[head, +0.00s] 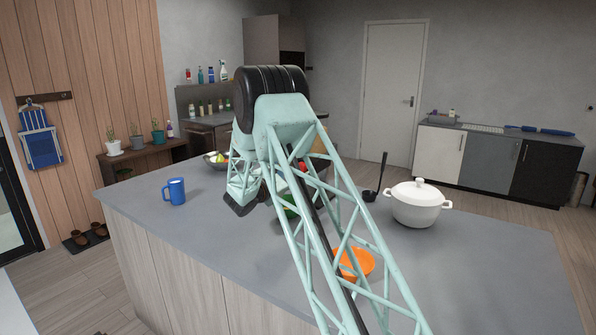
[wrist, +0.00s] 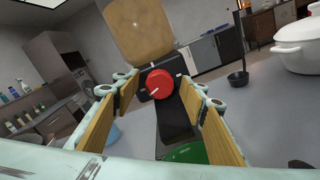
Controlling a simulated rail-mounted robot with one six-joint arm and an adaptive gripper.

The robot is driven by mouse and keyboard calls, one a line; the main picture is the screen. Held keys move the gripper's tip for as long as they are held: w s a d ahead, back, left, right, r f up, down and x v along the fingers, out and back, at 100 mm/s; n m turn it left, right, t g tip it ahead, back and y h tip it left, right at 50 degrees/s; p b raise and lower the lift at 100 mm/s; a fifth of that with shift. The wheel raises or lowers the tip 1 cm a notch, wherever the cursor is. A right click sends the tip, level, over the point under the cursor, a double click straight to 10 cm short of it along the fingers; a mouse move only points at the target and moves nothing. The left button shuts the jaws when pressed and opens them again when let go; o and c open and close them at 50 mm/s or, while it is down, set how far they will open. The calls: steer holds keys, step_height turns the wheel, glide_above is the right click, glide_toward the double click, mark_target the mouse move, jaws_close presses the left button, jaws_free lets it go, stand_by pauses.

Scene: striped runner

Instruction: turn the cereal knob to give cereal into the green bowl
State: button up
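The cereal dispenser shows in the wrist view with a tan hopper (wrist: 138,30) on top and a black body (wrist: 174,117). Its round red knob (wrist: 159,80) faces me, with a white mark pointing to the lower left. My gripper (wrist: 160,90) is open, its two wood-coloured finger pads on either side of the knob in the picture. I cannot tell whether they touch it. The green bowl (wrist: 188,151) is below the knob, partly cut off by my gripper. In the head view my arm hides most of the dispenser and green bowl (head: 288,212).
On the grey counter (head: 450,270), a blue mug (head: 175,192) stands left and an orange dish (head: 357,263) lies behind my arm. A white lidded pot (head: 417,205) and a black ladle (head: 376,180) stand right. The counter's left part is mostly clear.

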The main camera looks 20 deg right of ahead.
steer(key=shift+a, duration=0.15)
steer(key=v, duration=1.1)
steer(key=shift+s+a, duration=0.3)
steer(key=shift+a+p, duration=0.1)
steer(key=shift+p, duration=0.25)
